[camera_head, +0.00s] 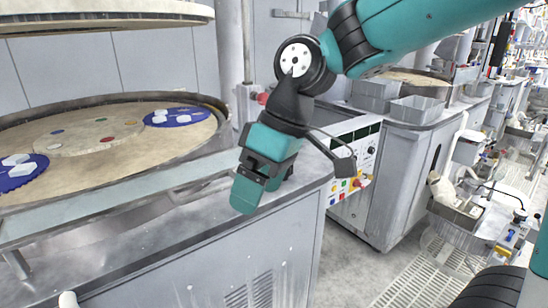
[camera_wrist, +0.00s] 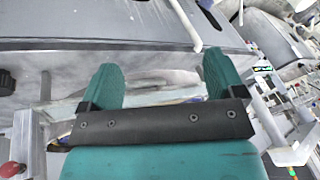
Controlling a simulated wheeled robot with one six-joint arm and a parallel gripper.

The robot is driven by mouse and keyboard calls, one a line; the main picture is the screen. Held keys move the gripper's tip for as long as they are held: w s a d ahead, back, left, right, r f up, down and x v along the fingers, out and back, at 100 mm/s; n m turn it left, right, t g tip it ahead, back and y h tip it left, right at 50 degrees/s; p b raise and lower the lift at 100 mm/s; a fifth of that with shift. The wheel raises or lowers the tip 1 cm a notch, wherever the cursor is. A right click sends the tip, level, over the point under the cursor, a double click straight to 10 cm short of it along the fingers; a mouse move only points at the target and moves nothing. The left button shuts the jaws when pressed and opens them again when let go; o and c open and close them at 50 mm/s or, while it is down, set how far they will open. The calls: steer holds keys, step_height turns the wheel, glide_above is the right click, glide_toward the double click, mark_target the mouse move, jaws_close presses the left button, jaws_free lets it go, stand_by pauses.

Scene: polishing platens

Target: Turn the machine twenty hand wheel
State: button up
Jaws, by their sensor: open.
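My gripper (camera_head: 246,194) points down in front of the near machine's grey cabinet (camera_head: 225,255), by its right end. The wrist view shows its two teal fingers (camera_wrist: 163,78) spread apart with nothing held between them. I cannot make out a hand wheel for certain in either view. A small red knob (camera_head: 263,98) sits on a fitting behind my arm, close to the upright post. A rounded white end (camera_head: 68,299) shows at the bottom left of the head view. No label reading twenty is legible.
A round polishing platen (camera_head: 100,142) with blue carriers (camera_head: 178,116) lies at left under a raised upper plate (camera_head: 100,14). A control panel (camera_head: 352,165) with coloured buttons stands right of my gripper. Grated floor (camera_head: 420,285) lies open at lower right.

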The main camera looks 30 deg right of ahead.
steer(key=w+d+r+n+p, duration=0.1)
steer(key=w+d+r, duration=0.15)
steer(key=w, duration=0.45)
steer(key=w+d+r+n+p, duration=0.1)
steer(key=w+d+p, duration=0.1)
steer(key=w+d, duration=0.35)
steer(key=w+d+f+n+t+p, duration=0.1)
steer(key=w+d+f+n+p, duration=0.25)
steer(key=w+d, duration=1.35)
steer(key=shift+m+h, duration=0.25)
steer(key=shift+h, duration=0.05)
steer(key=p+x, duration=0.1)
steer(key=x, duration=0.4)
steer(key=s+d+p+x, duration=0.1)
steer(key=x, duration=1)
steer(key=shift+s+f+p, duration=0.15)
steer(key=shift+f+p, duration=0.25)
steer(key=shift+f, duration=0.25)
steer(key=c, duration=0.9)
